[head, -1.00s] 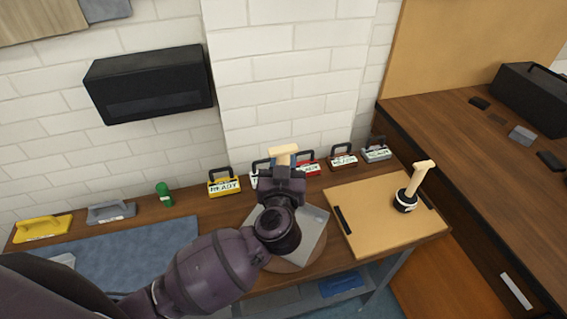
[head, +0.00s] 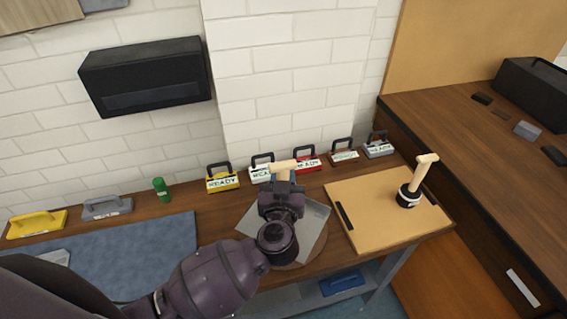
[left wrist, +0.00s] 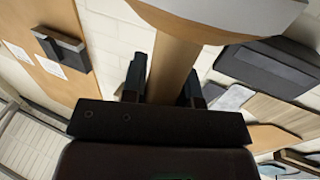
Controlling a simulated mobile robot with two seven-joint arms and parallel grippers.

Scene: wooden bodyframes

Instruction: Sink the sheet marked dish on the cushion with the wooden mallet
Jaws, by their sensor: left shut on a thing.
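My left gripper (head: 283,186) is shut on the wooden mallet (head: 283,167), whose pale head shows just beyond the jaws. In the left wrist view the mallet's handle (left wrist: 172,68) stands between the two fingers, with its pale head (left wrist: 225,15) at the top. A grey sheet (head: 315,221) lies on the round brown cushion (head: 303,260) on the wooden bench. My left arm and gripper hang over the sheet and hide its middle, so any dish mark is hidden. I cannot tell the mallet's height above it. My right gripper is not in view.
Several coloured READY blocks (head: 223,181) stand along the bench's back edge. A tan board (head: 375,222) to the right holds a black tool with a wooden handle (head: 422,172). A blue mat (head: 110,250), a green piece (head: 161,190) and two trowels (head: 38,224) are at left.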

